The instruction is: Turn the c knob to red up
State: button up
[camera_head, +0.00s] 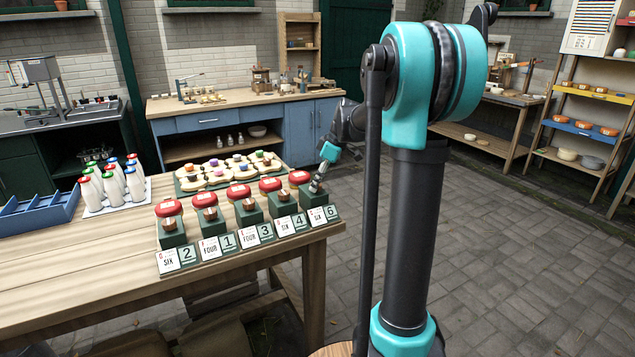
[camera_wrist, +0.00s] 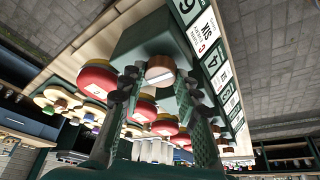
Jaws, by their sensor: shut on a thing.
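A row of dark green posts with copper knobs stands along the table's right part. My gripper (camera_head: 318,183) is at the right-end post, whose cards read SIX and 6 (camera_head: 324,214). In the wrist view, my gripper (camera_wrist: 160,88) has one finger on each side of that post's copper knob (camera_wrist: 160,72) and is shut on it. The knob's pale end faces the camera; I cannot make out a red mark or its turn. Another copper knob (camera_head: 284,198) is on the post just left, free of the gripper.
Farther back are a tray of pale pieces with coloured tops (camera_head: 228,171), several milk bottles (camera_head: 113,183) and a blue crate (camera_head: 38,213). The table's front left is bare; paved floor (camera_head: 520,250) lies open at right.

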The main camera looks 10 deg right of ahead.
jog(key=o, duration=1.2)
jog(key=shift+c, duration=0.2)
jog(key=shift+r, duration=0.1)
jog(key=v, duration=1.1)
jog(key=shift+r, duration=0.4)
jog(key=shift+s+d+f, duration=0.1)
jog(key=shift+s, duration=0.05)
jog(key=s+a+f+m+t+h, duration=0.1)
jog(key=s+f+m+h, duration=0.3)
jog(key=s+f+m, duration=0.8)
jog(key=s+f+t, duration=0.1)
jog(key=s+f, duration=1.3)
jog(key=s, duration=0.1)
jog(key=shift+s+f+m, duration=0.15)
jog(key=shift+s+m, duration=0.1)
jog(key=shift+m, duration=0.15)
